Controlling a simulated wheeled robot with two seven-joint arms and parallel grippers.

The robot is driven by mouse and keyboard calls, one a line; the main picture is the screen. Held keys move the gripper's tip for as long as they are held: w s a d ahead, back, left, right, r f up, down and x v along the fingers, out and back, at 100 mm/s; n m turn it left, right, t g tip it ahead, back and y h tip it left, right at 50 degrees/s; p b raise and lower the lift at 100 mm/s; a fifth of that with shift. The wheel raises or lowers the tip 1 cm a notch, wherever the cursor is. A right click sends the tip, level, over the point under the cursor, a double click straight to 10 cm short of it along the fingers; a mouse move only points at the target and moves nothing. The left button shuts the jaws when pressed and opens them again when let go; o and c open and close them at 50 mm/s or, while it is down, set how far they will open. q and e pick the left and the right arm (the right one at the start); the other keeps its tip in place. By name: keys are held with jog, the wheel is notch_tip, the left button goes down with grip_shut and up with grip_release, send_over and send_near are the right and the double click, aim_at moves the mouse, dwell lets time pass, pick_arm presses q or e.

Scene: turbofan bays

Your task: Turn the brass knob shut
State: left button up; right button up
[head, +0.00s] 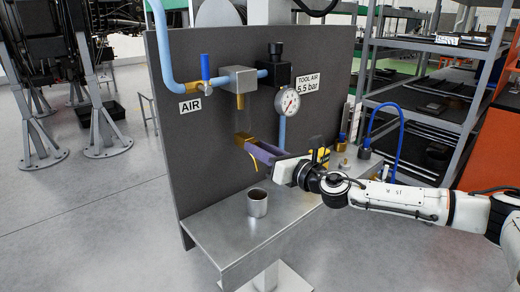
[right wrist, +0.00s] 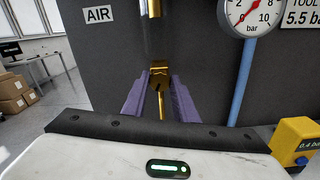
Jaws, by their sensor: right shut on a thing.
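The brass knob (head: 242,138) is under the clear bowl that hangs below the grey metal block (head: 239,79) on the dark panel. In the right wrist view the knob (right wrist: 159,76) lies between the tips of my two purple fingers. My right gripper (head: 251,146) reaches in from the right and is shut on the knob; its fingers partly hide it. A thin brass-coloured piece (right wrist: 161,105) hangs down between the fingers. My left gripper is not in view.
A metal cup (head: 257,204) stands on the grey shelf (head: 225,232) below the knob. A pressure gauge (head: 288,102) and blue pipe are right of the bowl. A blue-handled valve (head: 205,68) is upper left. A yellow block (right wrist: 296,140) is at right. Shelving (head: 440,48) stands behind my arm.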

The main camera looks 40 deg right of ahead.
jog(key=shift+m, duration=0.3)
jog(key=m+p, duration=0.2)
jog(key=m, duration=2.8)
jog(key=shift+f, duration=0.15)
jog(key=shift+m, duration=0.3)
jog(key=o, duration=1.1)
